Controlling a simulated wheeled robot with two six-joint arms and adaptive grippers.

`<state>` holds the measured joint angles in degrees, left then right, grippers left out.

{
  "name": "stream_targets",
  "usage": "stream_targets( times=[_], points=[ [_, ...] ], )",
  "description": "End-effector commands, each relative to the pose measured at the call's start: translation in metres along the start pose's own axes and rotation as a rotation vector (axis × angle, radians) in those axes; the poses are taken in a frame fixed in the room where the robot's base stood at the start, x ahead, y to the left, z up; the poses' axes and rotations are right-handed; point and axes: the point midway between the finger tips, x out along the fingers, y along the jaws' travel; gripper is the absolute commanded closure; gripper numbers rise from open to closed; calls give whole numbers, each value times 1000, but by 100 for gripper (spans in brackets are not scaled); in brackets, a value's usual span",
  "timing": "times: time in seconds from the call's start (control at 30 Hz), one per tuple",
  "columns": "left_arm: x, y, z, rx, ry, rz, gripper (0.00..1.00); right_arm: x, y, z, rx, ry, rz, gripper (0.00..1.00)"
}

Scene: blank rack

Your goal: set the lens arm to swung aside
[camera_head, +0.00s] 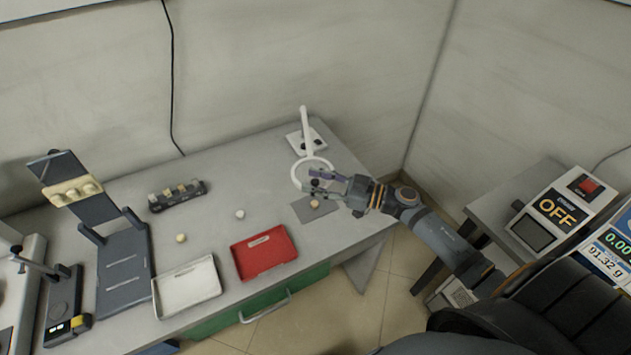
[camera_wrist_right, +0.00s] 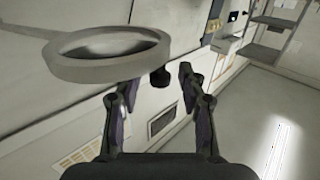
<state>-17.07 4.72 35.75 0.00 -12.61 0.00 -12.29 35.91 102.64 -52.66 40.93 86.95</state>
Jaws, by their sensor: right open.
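The lens arm (camera_head: 307,130) is a white post on a white base plate at the back right of the table. Its round lens ring (camera_head: 297,174) reaches forward over the table, close to a grey mat (camera_head: 325,213). The ring fills the upper left of the right wrist view (camera_wrist_right: 80,68), with a dark knob (camera_wrist_right: 160,77) at its near edge. My right gripper (camera_head: 322,184) is open at the ring's front edge. In the wrist view its fingers (camera_wrist_right: 156,84) stand apart on either side of the knob, not visibly closed on it. My left gripper is out of view.
A beige ball (camera_head: 314,203) lies on the mat. A red tray (camera_head: 264,252), a white tray (camera_head: 187,287), two loose balls and a dark rack (camera_head: 178,196) stand to the left. An OFF-labelled box (camera_head: 557,210) is at right. The table between ring and rack is mostly clear.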

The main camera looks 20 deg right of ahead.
Motion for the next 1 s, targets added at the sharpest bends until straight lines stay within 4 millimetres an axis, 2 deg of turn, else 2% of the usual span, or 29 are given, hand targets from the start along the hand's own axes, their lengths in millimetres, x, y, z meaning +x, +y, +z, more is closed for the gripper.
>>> stream_targets(
  times=[0.3, 0.6, 1.0],
  points=[
    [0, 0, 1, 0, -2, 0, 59, 3, 0, 0, 0, -1, 0, 61],
    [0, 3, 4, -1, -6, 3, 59, 2, 0, 0, 0, -1, -1, 100],
    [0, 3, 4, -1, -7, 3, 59, 2, 0, 1, 0, -1, -1, 100]
  ],
)
